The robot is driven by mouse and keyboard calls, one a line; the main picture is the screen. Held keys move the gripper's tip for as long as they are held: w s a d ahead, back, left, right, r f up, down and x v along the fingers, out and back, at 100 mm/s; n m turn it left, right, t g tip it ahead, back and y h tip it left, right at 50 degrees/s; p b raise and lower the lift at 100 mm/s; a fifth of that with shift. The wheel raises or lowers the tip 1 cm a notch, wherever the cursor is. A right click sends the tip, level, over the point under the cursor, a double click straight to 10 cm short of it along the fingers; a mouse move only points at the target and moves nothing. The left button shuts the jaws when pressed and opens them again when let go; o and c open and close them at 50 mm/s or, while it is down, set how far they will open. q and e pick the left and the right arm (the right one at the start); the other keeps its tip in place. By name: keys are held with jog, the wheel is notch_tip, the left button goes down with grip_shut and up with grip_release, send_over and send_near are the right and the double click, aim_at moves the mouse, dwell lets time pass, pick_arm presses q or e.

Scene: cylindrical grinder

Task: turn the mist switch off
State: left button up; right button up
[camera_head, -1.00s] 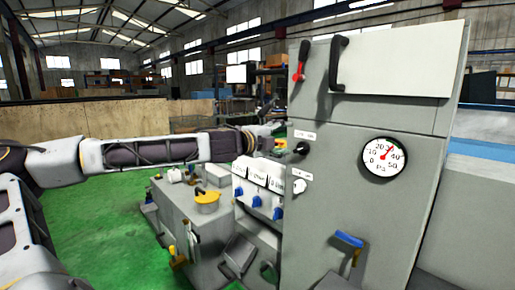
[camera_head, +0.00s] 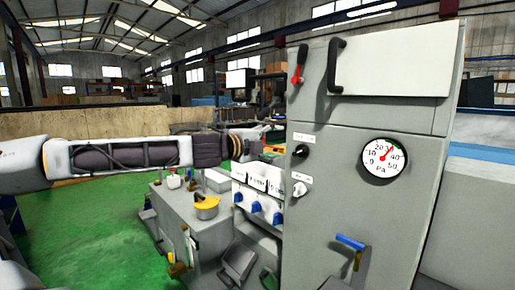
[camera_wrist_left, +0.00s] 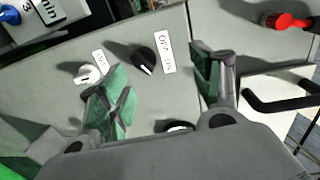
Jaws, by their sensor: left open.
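On the grey cabinet front, the head view shows a black rotary knob (camera_head: 301,151) under a small white label and a white knob (camera_head: 299,189) under another label. I cannot read which label says mist. My left gripper (camera_head: 268,133) is just left of the black knob, partly blended with the background. In the left wrist view, the gripper (camera_wrist_left: 162,88) is open and empty, its green-padded fingers spread. The black knob (camera_wrist_left: 144,60) shows between the fingers, beside an OFF/ON label. The white knob (camera_wrist_left: 88,75) is beside the left finger. My right gripper is not visible.
A red lever (camera_head: 298,66) and a black handle (camera_head: 336,66) are higher on the cabinet. A pressure gauge (camera_head: 384,158) is to the right. Blue knobs (camera_head: 256,206) line a lower panel. A blue-topped lever (camera_head: 350,242) sticks out below.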

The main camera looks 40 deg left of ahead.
pick_arm(q)
jog(key=shift+s+a+b, duration=0.15)
jog(key=shift+s+b, duration=0.05)
jog(key=shift+s, duration=1.25)
jog(key=shift+s+a+b, duration=0.15)
jog(key=shift+s, duration=1.25)
jog(key=shift+r, duration=0.1)
